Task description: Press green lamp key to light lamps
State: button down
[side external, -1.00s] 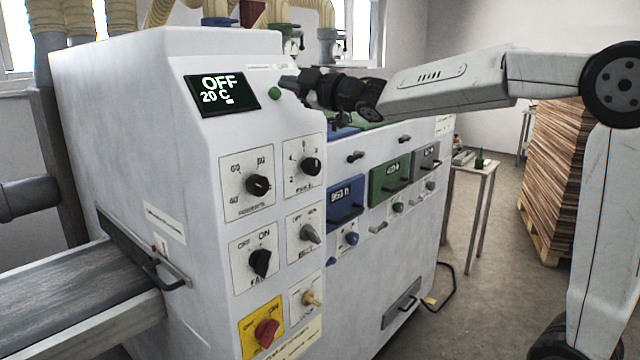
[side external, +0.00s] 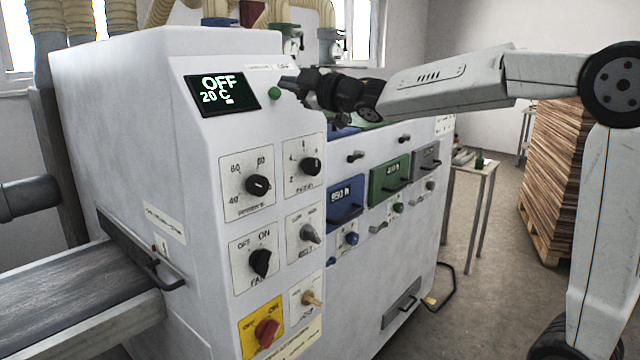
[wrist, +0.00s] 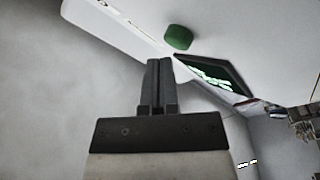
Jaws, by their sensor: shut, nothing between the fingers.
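In the wrist view the shut fingers (wrist: 158,66) point up toward the panel, and the green key (wrist: 178,37) lies just beyond the tips and slightly right. I see a small gap there; the key does not look touched. The display (wrist: 212,76) shows at right in that view.
Below the display are several knobs, including a black one (side external: 258,185) and a red one on a yellow plate (side external: 247,318). Blue (side external: 345,204) and green (side external: 390,180) drawer-like units sit on the machine's right side. A conveyor (side external: 60,305) runs at left. The air before the panel is clear.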

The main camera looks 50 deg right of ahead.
jog(key=shift+w+f, duration=0.55)
jog(key=shift+w, duration=0.1)
dwell(1.5)
jog(key=shift+s+r, duration=0.55)
jog(key=shift+s, duration=0.15)
dwell(0.4)
jog(key=shift+s+r, duration=0.8)
jog(key=shift+s, duration=0.2)
jog(key=shift+s+r, duration=0.75)
jog(key=shift+s, duration=0.25)
